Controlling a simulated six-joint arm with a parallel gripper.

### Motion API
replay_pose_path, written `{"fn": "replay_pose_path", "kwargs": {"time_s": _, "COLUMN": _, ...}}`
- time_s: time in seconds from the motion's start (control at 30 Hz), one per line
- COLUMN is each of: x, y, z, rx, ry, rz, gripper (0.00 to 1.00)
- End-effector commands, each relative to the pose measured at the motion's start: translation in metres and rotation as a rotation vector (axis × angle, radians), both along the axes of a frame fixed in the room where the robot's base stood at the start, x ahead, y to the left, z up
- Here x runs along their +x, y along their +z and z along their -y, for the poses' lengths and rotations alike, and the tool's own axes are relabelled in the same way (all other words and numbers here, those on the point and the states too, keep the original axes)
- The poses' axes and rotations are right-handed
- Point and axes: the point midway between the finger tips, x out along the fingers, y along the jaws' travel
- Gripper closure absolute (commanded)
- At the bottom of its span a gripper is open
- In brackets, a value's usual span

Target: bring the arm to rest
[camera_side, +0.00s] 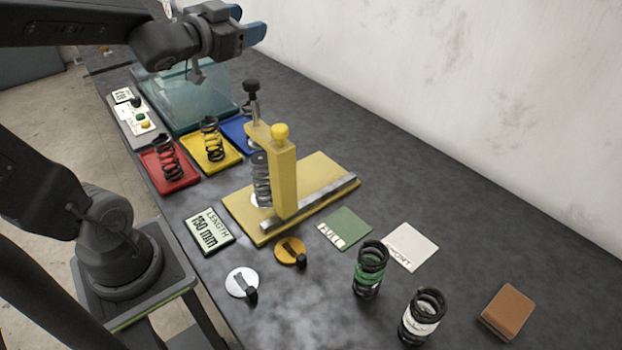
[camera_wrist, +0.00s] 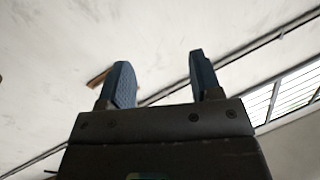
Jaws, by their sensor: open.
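My gripper (camera_side: 245,22) is raised high above the back part of the bench, well clear of everything on it. Its blue fingers point to the right, toward the white wall. In the wrist view my gripper (camera_wrist: 160,82) shows two blue fingers spread apart with nothing between them. Behind them are only the wall and a window.
A yellow test stand (camera_side: 284,175) holds a grey spring. Springs stand on red (camera_side: 177,182), yellow (camera_side: 222,160) and blue trays. Green-banded (camera_side: 371,267) and white-banded (camera_side: 421,318) springs stand at the front right. A clear bin (camera_side: 190,100) stands below my gripper; the right side of the bench is mostly bare.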

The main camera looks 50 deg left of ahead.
Motion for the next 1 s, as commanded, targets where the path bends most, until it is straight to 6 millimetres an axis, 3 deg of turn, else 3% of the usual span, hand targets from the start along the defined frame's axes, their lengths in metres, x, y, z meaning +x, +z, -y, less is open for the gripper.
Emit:
{"fn": "replay_pose_path", "kwargs": {"time_s": 0.27, "x": -0.043, "y": -0.022, "z": 0.058, "rx": -0.242, "ry": 0.134, "rz": -0.289, "gripper": 0.42}}
{"fn": "replay_pose_path", "kwargs": {"time_s": 0.4, "x": -0.077, "y": -0.055, "z": 0.098, "rx": -0.348, "ry": 0.091, "rz": -0.548, "gripper": 0.42}}
{"fn": "replay_pose_path", "kwargs": {"time_s": 0.6, "x": -0.123, "y": -0.099, "z": 0.137, "rx": -0.395, "ry": 0.010, "rz": -0.882, "gripper": 0.42}}
{"fn": "replay_pose_path", "kwargs": {"time_s": 0.77, "x": -0.140, "y": -0.109, "z": 0.149, "rx": -0.404, "ry": -0.023, "rz": -0.987, "gripper": 0.42}}
{"fn": "replay_pose_path", "kwargs": {"time_s": 1.0, "x": -0.141, "y": -0.110, "z": 0.149, "rx": -0.404, "ry": -0.024, "rz": -0.995, "gripper": 0.42}}
